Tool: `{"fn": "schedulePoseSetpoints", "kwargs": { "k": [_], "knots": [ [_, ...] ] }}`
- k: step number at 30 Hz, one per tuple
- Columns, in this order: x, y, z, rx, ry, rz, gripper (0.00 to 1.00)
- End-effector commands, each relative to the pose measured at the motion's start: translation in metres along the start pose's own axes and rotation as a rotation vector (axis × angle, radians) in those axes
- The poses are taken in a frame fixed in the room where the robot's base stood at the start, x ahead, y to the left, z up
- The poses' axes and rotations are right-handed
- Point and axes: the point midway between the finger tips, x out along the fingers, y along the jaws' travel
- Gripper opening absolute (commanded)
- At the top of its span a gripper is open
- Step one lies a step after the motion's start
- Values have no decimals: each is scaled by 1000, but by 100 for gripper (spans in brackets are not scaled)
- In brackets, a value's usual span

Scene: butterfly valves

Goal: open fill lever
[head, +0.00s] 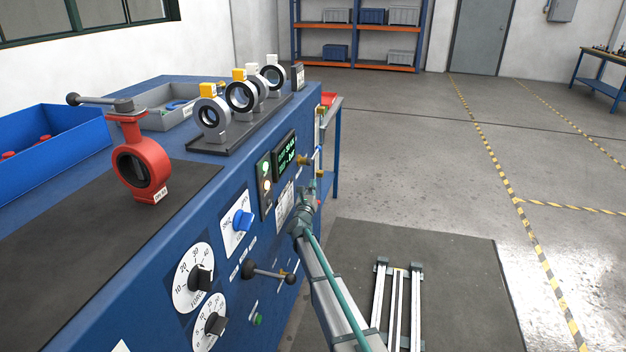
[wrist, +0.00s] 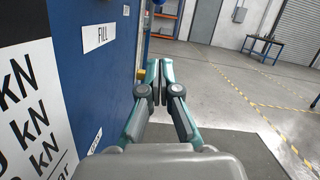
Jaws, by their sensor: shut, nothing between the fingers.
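A white FILL label (wrist: 100,36) is on the blue panel at the upper left of the wrist view. A small brass fitting (wrist: 142,75) shows beside my fingers, partly hidden by them. In the head view, a brass fitting (head: 305,161) with a thin blue part (head: 317,153) sticks out of the far end of the panel; I cannot tell for sure that it is the fill lever. My gripper (head: 309,188) is just in front of this panel area. In the wrist view my gripper (wrist: 158,82) has its fingers together and empty. I see no clear contact with the fitting.
A black-knobbed lever (head: 268,272) and dials (head: 194,277) project from the nearer panel. A red valve (head: 143,160) and several grey valves (head: 212,115) stand on the bench top. The floor (head: 420,150) right of the bench is mostly open.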

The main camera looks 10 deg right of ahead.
Motion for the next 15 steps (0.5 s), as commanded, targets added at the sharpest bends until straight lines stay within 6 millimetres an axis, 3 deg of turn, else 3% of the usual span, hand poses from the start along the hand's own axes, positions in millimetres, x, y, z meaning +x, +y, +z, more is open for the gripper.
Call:
{"fn": "schedulePoseSetpoints", "kwargs": {
  "k": [15],
  "knots": [
    [90,1,0,-1,0,-1,0]
  ]
}}
